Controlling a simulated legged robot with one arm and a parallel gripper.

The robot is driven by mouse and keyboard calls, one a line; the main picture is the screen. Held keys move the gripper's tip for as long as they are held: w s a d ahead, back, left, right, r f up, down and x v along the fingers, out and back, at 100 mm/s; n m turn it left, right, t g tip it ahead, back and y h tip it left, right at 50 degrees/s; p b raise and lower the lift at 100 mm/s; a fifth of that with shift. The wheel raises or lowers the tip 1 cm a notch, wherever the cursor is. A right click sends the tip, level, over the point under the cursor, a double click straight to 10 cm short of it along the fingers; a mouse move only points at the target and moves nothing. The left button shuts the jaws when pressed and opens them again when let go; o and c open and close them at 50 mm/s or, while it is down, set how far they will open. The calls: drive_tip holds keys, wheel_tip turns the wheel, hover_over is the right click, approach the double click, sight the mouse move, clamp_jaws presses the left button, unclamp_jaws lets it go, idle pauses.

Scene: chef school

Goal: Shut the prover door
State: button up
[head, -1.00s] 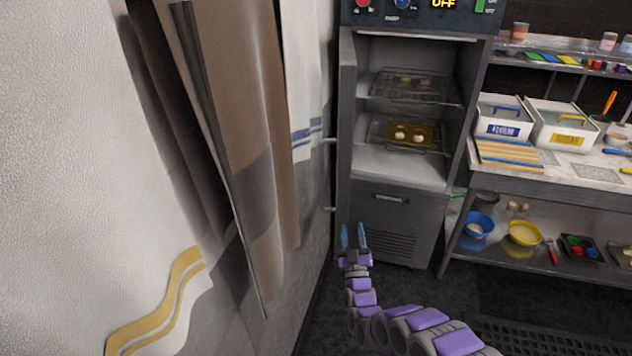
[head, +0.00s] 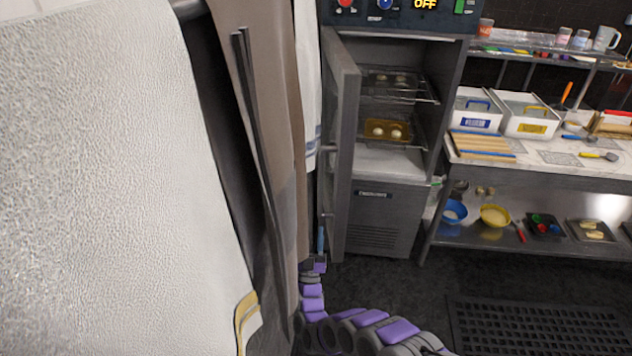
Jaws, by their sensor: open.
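The prover (head: 390,210) is a grey steel cabinet with its front open. Its door (head: 344,150) stands open at the left of the opening, seen nearly edge-on and reaching towards me. A handle (head: 328,148) juts from the door's left, outer side. My gripper (head: 320,242) is low, by the bottom of the door on its outer side, with blue fingers pointing up. It holds nothing that I can see. The fingers overlap in this view, and I cannot tell whether they touch the door. Inside are wire racks and a tray of dough pieces (head: 387,131).
Hanging cloths and aprons (head: 262,120) crowd close on the left. A steel worktable (head: 590,160) with lidded bins (head: 528,114) stands to the right, bowls on its lower shelf. A black floor mat (head: 540,325) lies in front; the floor before the prover is clear.

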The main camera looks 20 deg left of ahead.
drive_tip(key=p, duration=0.2)
approach(320, 188)
drive_tip(key=r, duration=0.1)
drive_tip(key=x, duration=0.4)
drive_tip(key=b+x, duration=0.1)
drive_tip(key=x, duration=0.3)
drive_tip(key=shift+w+a, duration=0.3)
drive_tip(key=shift+w, duration=0.25)
drive_tip(key=shift+w+d+r, duration=0.15)
drive_tip(key=shift+d+r, duration=0.2)
drive_tip(key=shift+d, duration=0.15)
drive_tip(key=shift+a+f, duration=0.1)
drive_tip(key=shift+a, duration=0.2)
drive_tip(key=shift+c, duration=0.2)
drive_tip(key=shift+a+f, duration=0.1)
drive_tip(key=shift+a, duration=0.3)
drive_tip(key=c, duration=0.3)
drive_tip(key=shift+d, duration=0.35)
drive_tip(key=c, duration=0.5)
clamp_jaws()
drive_tip(key=shift+a, duration=0.1)
